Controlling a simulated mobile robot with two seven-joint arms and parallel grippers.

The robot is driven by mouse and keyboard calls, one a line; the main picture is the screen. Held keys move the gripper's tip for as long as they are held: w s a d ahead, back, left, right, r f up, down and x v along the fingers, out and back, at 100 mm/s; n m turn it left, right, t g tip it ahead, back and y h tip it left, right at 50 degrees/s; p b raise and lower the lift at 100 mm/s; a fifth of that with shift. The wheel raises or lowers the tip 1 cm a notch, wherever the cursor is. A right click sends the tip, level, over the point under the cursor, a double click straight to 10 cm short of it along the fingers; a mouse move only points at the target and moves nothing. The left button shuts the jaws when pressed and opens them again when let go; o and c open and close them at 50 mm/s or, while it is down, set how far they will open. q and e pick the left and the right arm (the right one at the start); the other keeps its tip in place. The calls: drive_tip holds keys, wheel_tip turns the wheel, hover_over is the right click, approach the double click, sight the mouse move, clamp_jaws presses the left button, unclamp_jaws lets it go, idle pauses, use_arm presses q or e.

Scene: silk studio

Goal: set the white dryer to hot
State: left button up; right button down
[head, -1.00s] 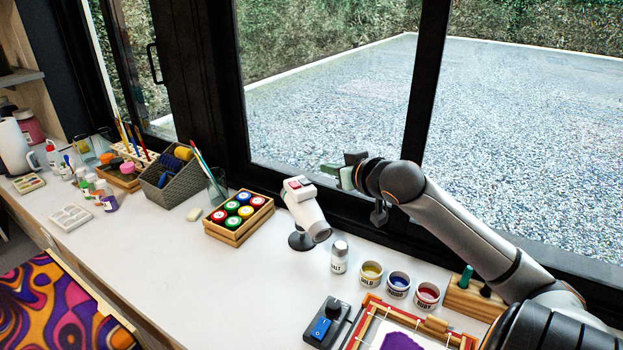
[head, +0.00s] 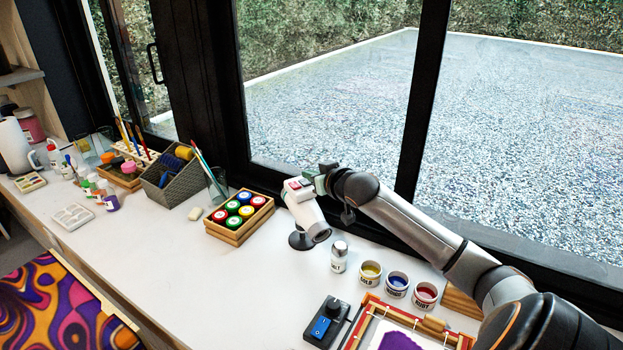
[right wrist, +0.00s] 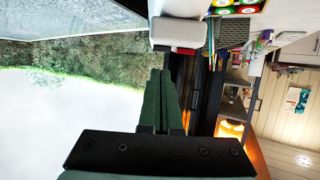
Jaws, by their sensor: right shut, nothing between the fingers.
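The white dryer (head: 305,212) stands on a dark round base on the white table, its nozzle tilted down toward the front. A red switch area (head: 296,184) shows on its top. My right gripper (head: 312,179) is shut and empty, just right of and behind the dryer's top in the head view; whether it touches cannot be told. In the right wrist view the closed green fingers (right wrist: 161,98) point toward the white dryer body (right wrist: 178,32), with its red part at the edge. The switch's setting is too small to read. My left gripper is not in view.
A wooden box of coloured jars (head: 239,216) is left of the dryer. A white bottle (head: 339,256) and paint cups (head: 370,272) stand in front and to the right. A blue-switched control box (head: 326,322) lies nearer. The dark window frame (head: 410,130) is close behind my arm.

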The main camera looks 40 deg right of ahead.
drive_tip(key=shift+s+f, duration=0.1)
drive_tip(key=shift+f, duration=0.65)
